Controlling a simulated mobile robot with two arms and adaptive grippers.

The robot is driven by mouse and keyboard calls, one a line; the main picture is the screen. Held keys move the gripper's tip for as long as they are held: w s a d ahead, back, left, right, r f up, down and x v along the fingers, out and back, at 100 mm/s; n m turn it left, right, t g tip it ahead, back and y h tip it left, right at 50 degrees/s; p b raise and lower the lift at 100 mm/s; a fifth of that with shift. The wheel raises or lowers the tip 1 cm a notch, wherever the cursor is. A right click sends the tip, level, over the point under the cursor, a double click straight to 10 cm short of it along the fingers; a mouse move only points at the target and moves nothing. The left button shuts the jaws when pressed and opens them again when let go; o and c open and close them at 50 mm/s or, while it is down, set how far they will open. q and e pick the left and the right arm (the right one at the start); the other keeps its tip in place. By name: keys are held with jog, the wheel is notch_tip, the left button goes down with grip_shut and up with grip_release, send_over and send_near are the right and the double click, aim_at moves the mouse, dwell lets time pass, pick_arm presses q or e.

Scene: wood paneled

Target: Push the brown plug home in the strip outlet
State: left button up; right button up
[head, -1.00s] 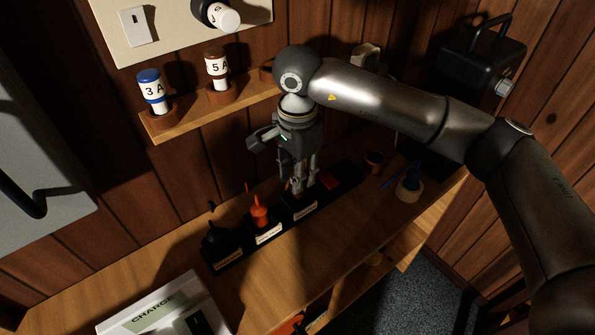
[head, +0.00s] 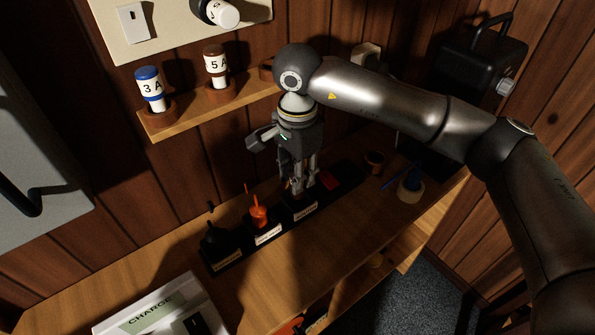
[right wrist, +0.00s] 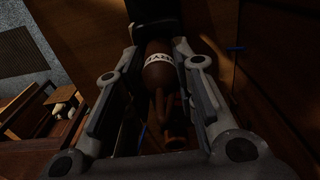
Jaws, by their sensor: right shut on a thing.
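The brown plug (right wrist: 158,75), with a white lettered band, is between the fingers of my right gripper (right wrist: 153,110) in the right wrist view. In the head view my right gripper (head: 299,186) points down over the right part of the black strip outlet (head: 233,262), shut on the plug. The plug is mostly hidden there by the fingers, and I cannot tell how deep it sits. An orange plug (head: 259,214) and a black plug (head: 213,240) stand upright in the strip further left. A red piece (head: 329,181) shows on the strip right of the gripper. My left gripper is not in view.
The strip lies on a wooden bench (head: 300,250) along the panelled wall. A shelf (head: 190,113) above holds the 3 A (head: 151,88) and 5 A (head: 216,63) fuses. Right are a tape roll (head: 409,193) and a small brown cup (head: 375,160). A CHARGE box (head: 150,312) stands front left.

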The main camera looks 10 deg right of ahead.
jog(key=shift+f+b, duration=1.9)
jog(key=shift+f, duration=0.05)
jog(key=o, duration=1.1)
notch_tip(320, 180, up, 12)
jog(key=shift+r, duration=0.1)
